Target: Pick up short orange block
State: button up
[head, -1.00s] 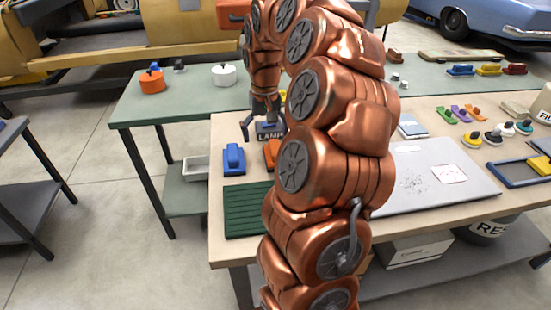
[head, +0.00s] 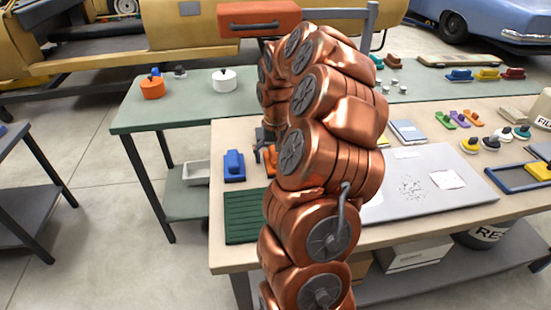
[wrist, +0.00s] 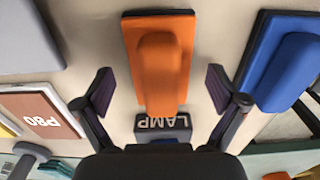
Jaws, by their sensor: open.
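The short orange block (wrist: 160,60) shows in the wrist view as an orange base with a rounded raised grip. In the head view only part of the orange block (head: 271,160) shows; my arm hides the rest. My gripper (wrist: 160,90) is open, with one finger on each side of the block's near end, apart from it. In the head view my gripper (head: 266,155) hangs beside the block, partly hidden by my arm. Whether the fingers are at the block's height I cannot tell.
A blue block (wrist: 290,65) stands close to the right finger in the wrist view. A dark box marked LAMP (wrist: 163,128) lies at the orange block's end. A P80 pack (wrist: 40,115) lies left. A green ridged mat (head: 246,215) is at the table's front left.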

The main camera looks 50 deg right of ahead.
jog(key=shift+f, duration=0.35)
jog(key=c, duration=1.3)
